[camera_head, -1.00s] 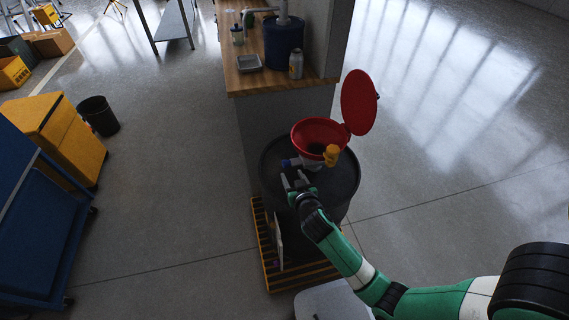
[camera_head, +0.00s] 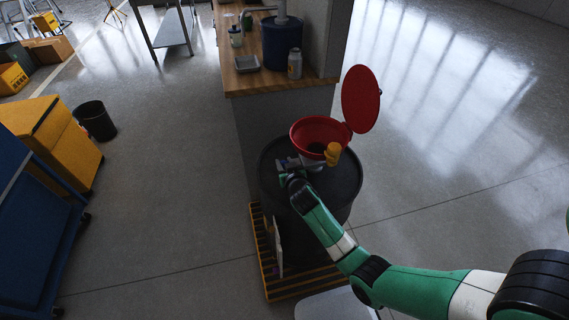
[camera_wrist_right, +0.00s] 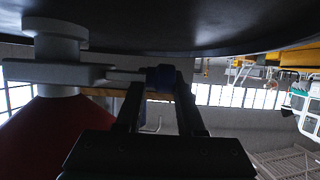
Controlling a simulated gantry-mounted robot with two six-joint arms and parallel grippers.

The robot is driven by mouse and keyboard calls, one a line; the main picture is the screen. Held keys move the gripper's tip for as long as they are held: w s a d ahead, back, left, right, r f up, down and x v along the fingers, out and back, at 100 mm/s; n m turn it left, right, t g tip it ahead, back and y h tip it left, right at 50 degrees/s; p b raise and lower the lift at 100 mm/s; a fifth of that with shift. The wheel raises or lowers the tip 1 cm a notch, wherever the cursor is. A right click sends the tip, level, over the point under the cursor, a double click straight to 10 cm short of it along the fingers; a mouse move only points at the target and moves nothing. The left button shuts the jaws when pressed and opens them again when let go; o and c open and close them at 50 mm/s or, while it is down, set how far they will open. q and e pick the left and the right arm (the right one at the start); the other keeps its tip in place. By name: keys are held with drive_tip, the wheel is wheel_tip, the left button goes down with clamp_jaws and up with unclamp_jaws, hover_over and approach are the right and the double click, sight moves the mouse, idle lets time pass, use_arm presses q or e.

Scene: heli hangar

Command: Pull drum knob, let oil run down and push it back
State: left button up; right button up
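The black drum (camera_head: 338,187) stands upright with a red funnel (camera_head: 313,131) on top, its red lid (camera_head: 361,98) raised. A grey valve fitting (camera_head: 310,164) with a yellow-orange part (camera_head: 332,153) sits at the funnel. My right gripper (camera_head: 286,170) is at the left end of this fitting. My left gripper is out of view.
The drum stands on a yellow-and-black striped pallet (camera_head: 262,278). A wooden counter (camera_head: 240,83) behind it holds a blue container (camera_head: 283,42), a bottle (camera_head: 295,64) and a tray (camera_head: 247,64). Yellow and blue cabinets stand left.

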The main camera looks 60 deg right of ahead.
clamp_jaws()
idle(1.0)
